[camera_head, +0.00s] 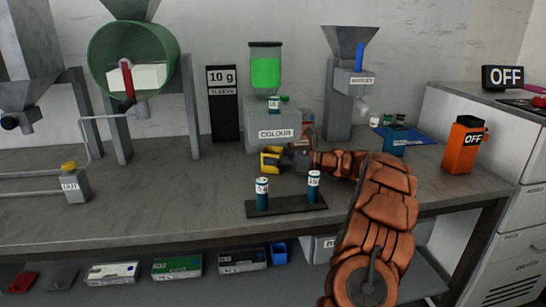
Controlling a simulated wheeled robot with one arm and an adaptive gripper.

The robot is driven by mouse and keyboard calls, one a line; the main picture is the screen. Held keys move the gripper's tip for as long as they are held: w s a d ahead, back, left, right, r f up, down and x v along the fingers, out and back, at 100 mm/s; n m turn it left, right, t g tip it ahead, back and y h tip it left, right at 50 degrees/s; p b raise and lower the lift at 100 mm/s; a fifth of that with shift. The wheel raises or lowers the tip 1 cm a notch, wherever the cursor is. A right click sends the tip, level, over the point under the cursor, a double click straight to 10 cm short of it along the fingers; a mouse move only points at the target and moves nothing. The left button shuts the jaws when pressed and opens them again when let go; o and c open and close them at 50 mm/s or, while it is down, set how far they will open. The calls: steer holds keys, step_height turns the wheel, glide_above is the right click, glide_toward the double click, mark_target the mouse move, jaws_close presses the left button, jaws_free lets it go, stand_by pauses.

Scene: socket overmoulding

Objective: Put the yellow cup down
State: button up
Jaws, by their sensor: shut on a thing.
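The yellow cup (265,164) is in front of the grey block labelled COLOUR, above or on the grey workbench (150,215). My gripper (285,158) reaches in from the right and is shut on the cup's right side. The fingers are small and partly hidden by the cup and my arm. I cannot tell whether the cup's base touches the bench.
Two blue containers with white tops (262,194) stand on a dark mat (285,212) just in front of the cup. The COLOUR dispenser (265,72) is behind it. The bench's front left is clear.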

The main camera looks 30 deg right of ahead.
steer(key=o, duration=1.1)
steer(key=shift+s+d+r, duration=0.2)
steer(key=shift+s+d, duration=0.05)
steer(key=shift+d, duration=0.05)
steer(key=p+v, duration=0.1)
steer(key=v, duration=1)
steer(key=shift+s+p, duration=0.15)
steer(key=shift+p, duration=0.15)
